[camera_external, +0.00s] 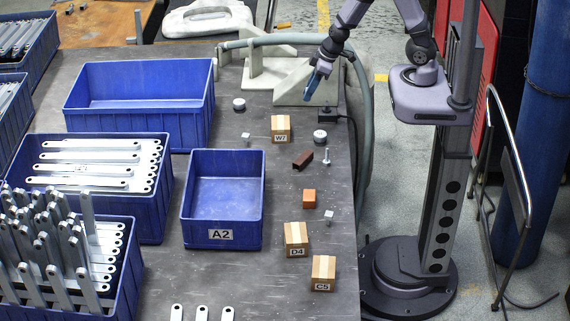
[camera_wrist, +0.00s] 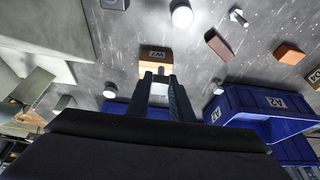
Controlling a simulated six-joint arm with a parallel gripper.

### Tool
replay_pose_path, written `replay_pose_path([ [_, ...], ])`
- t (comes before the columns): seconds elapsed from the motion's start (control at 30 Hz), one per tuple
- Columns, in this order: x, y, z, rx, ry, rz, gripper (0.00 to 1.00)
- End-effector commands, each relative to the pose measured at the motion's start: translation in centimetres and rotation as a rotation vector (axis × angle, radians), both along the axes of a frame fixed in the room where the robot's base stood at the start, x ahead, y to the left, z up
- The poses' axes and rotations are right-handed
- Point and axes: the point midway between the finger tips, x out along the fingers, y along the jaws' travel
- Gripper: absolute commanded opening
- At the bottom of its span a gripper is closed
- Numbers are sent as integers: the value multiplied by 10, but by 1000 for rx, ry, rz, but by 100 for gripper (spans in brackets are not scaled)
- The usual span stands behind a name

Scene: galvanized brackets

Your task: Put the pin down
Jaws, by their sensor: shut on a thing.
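My gripper (camera_external: 311,85) is high at the back right of the table in the external view, pointing down and forward. In the wrist view its two dark fingers (camera_wrist: 160,76) are shut on a small pale piece, the pin (camera_wrist: 158,89), which shows only in part between them. The external view does not show the pin clearly. The held pin appears clear of the table, with the wooden block marked W7 (camera_wrist: 155,56) beyond the fingertips in the wrist view.
Block W7 (camera_external: 281,128), a bolt (camera_external: 326,156), a brown block (camera_external: 303,159), an orange block (camera_external: 309,198) and blocks D4 (camera_external: 296,240) and C5 (camera_external: 323,273) stand on the grey table. The blue bin A2 (camera_external: 221,237) looks empty. Grey fixtures (camera_external: 283,80) stand near my gripper.

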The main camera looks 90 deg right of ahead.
Motion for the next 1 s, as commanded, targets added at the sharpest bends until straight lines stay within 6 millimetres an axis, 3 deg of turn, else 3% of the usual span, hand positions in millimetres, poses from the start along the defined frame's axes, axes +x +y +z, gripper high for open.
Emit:
replay_pose_path([
  [0.07, -1, -11, 3, 0, -1, -3, 0],
  [0.47, 42, 17, 0, -1, -2, 61, 0],
  [0.67, 99, 62, -3, -3, -3, 148, 0],
  [1.0, 178, 163, -11, -1, -1, 294, 0],
])
